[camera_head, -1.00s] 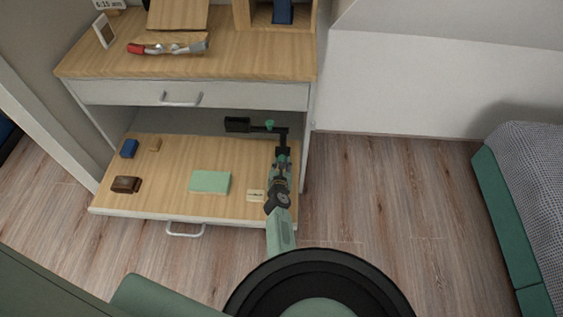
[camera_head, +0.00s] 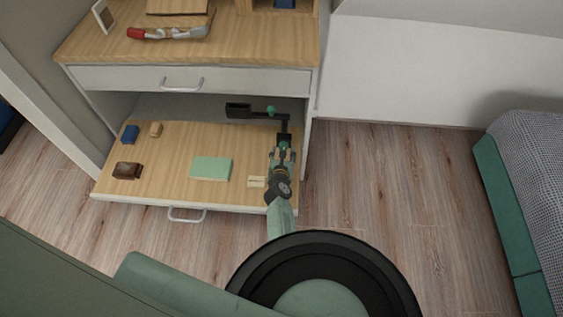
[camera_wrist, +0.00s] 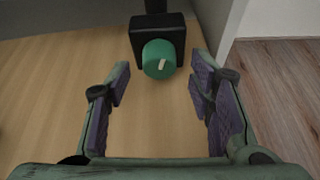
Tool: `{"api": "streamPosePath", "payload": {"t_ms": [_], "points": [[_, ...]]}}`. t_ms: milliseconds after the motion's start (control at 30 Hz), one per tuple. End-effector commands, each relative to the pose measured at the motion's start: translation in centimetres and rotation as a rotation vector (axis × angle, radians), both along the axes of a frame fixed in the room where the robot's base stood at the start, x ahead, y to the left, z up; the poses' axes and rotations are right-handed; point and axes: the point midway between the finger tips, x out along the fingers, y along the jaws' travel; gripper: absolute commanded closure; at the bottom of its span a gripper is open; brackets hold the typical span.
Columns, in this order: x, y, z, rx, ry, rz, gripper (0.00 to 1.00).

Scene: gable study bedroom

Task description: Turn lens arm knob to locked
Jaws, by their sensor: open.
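The lens arm (camera_head: 284,125) is a black jointed arm at the right end of the pulled-out wooden shelf, with a dark rectangular head (camera_head: 238,110). One green knob (camera_head: 271,110) sits along its upper bar. Another green knob (camera_head: 283,145) is lower, close to my gripper (camera_head: 283,155). In the wrist view, a round green knob (camera_wrist: 155,65) with a short pale mark sits on a black block (camera_wrist: 144,38). My gripper (camera_wrist: 160,78) is open, its purple-padded fingers apart on either side of and slightly nearer than the knob. No contact is visible.
The shelf (camera_head: 160,180) also bears a green block (camera_head: 211,168), a brown box (camera_head: 128,170), a blue block (camera_head: 130,134), a small wooden block (camera_head: 155,129) and a small pale label (camera_head: 256,181). The closed drawer (camera_head: 240,80) is above. A white cabinet side stands close at right.

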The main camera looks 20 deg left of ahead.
Motion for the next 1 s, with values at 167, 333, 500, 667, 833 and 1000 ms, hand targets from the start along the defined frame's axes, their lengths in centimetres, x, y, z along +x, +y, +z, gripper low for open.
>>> {"api": "streamPosePath", "payload": {"t_ms": [167,333,500,667,833,1000], "points": [[-3.3,-0.9,1.3,0.001,0.002,0.002,0.51],[-6.4,-1.7,2.6,0.000,0.002,0.002,0.51],[-8.4,-2.3,3.6,0.000,0.001,0.002,0.51],[-9.2,-2.5,4.0,0.001,0.001,0.002,0.51],[-9.2,-2.5,4.1,0.001,0.001,0.002,0.51],[-9.1,-2.8,4.0,-0.007,-0.002,-0.002,0.57]]}}
